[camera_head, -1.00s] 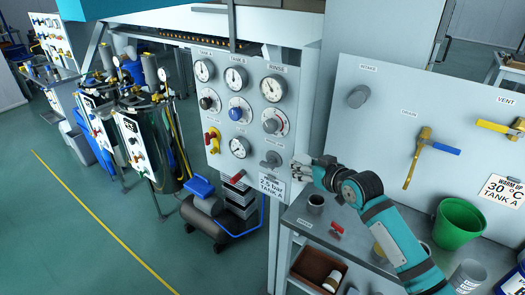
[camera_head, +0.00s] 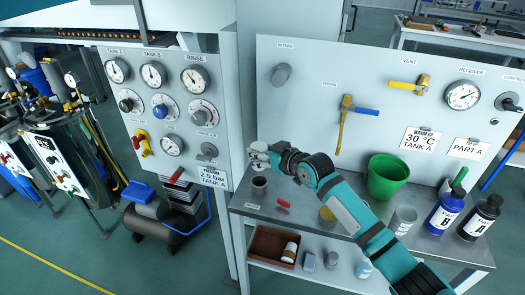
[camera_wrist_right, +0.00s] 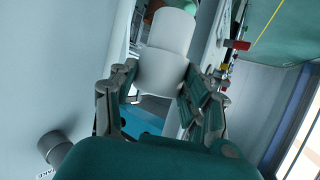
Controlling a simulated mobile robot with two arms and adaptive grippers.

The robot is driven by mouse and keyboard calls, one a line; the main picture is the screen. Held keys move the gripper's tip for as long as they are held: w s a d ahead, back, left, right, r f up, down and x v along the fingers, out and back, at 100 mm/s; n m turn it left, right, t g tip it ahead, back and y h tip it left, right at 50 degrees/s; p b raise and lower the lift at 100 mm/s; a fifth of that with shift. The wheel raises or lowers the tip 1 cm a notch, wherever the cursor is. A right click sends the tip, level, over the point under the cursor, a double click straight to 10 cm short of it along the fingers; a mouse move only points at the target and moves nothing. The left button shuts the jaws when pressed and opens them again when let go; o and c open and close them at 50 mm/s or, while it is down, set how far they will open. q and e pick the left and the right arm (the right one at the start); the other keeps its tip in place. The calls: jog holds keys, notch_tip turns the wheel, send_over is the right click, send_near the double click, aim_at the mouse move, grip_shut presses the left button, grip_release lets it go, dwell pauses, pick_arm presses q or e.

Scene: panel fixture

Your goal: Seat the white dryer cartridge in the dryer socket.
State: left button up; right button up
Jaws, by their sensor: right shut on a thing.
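My right gripper (camera_head: 262,158) is shut on the white dryer cartridge (camera_wrist_right: 163,55). In the right wrist view the cartridge is a white cylinder sticking out past my two fingers (camera_wrist_right: 158,88), one on each side. In the head view only a small pale part of the cartridge (camera_head: 258,147) shows at my fingertips. A grey, dark-mouthed cup (camera_head: 259,188), apparently the dryer socket, stands on the bench just below my gripper; a small label lies in front of it. The cartridge is above it and apart. My left gripper is not in view.
A red-handled part (camera_head: 283,206) lies on the bench (camera_head: 310,222) beside the cup. The gauge panel (camera_head: 165,90) is close left. A brown bin (camera_head: 264,243) sits on the lower shelf.

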jog(key=shift+f+b, duration=1.5)
jog(key=shift+f, duration=1.1)
jog(key=shift+p, duration=0.45)
jog(key=shift+f+b, duration=1.95)
jog(key=shift+f, duration=0.7)
jog(key=o, duration=1.4)
